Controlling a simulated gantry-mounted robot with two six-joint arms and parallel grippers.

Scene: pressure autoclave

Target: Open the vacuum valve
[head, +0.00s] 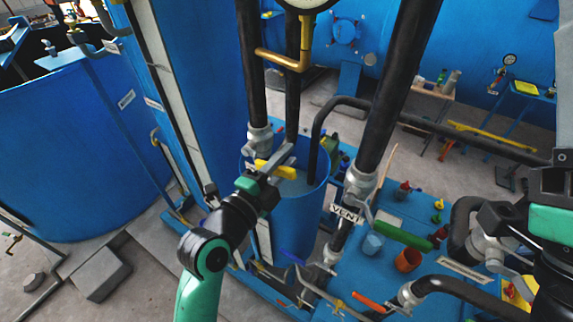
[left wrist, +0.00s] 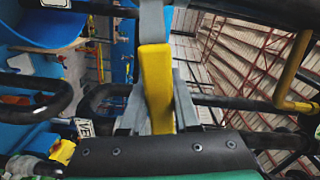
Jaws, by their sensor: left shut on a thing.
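A yellow valve handle (head: 275,170) shows in the head view beside a vertical black pipe, above the rim of an open blue tank. I take it as the vacuum valve's handle, but no readable label confirms this. My left gripper (head: 282,157) is shut on the handle, and its fingers partly hide it. In the left wrist view the yellow handle (left wrist: 155,88) stands upright between the fingers, with a grey metal strip at its top. My right arm is at the right edge of the head view; its fingers are not clear.
The blue tank (head: 298,210) stands below the left gripper. Black pipes rise close to the left gripper. A brass pipe (head: 284,60) and gauge (head: 305,3) are above.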

